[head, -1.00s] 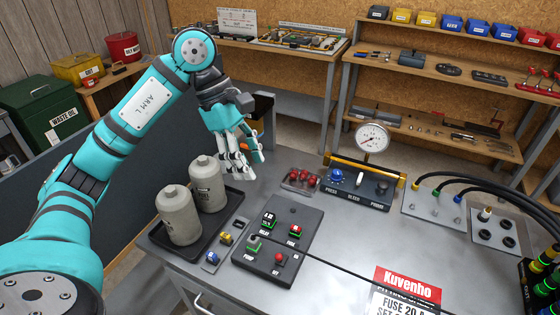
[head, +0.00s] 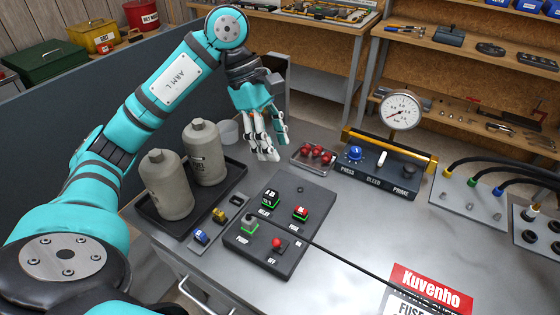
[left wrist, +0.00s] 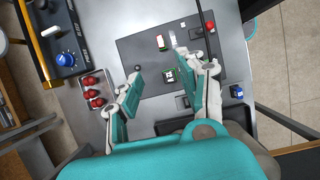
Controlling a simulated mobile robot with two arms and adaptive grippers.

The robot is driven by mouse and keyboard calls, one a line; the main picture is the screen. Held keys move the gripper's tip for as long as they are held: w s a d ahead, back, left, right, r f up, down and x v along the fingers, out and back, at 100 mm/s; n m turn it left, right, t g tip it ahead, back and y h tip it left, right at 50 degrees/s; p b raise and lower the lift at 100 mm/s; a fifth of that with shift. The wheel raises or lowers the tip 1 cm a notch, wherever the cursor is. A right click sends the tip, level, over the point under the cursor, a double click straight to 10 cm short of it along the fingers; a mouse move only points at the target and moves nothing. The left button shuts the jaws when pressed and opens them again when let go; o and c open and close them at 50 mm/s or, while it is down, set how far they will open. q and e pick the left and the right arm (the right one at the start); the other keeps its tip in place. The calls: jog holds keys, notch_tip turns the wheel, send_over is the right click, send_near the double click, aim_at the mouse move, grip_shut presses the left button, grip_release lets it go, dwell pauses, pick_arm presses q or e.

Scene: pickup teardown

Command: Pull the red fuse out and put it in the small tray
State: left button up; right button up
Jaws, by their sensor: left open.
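My left gripper (head: 276,152) is open and empty, above the bench behind the panel and left of the small tray. It is apart from the fuse. My right gripper is not in view.
Beside the fuse are a relay (head: 271,198), a pump switch (head: 250,225) and a red button (head: 277,245). A black tray (head: 150,208) with two grey bottles (head: 166,186) stands left. A gauge (head: 400,109) and control box (head: 376,166) stand behind right. A black cable crosses the front.

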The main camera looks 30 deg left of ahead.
aim_at(300, 209)
pick_arm(q)
jog(key=p+x, duration=0.3)
jog(key=x, duration=1.4)
jog(key=shift+d, duration=0.1)
grip_shut()
grip_release()
jog(key=b+v, duration=0.3)
jog(key=v, duration=1.4)
jog(key=shift+r, duration=0.2)
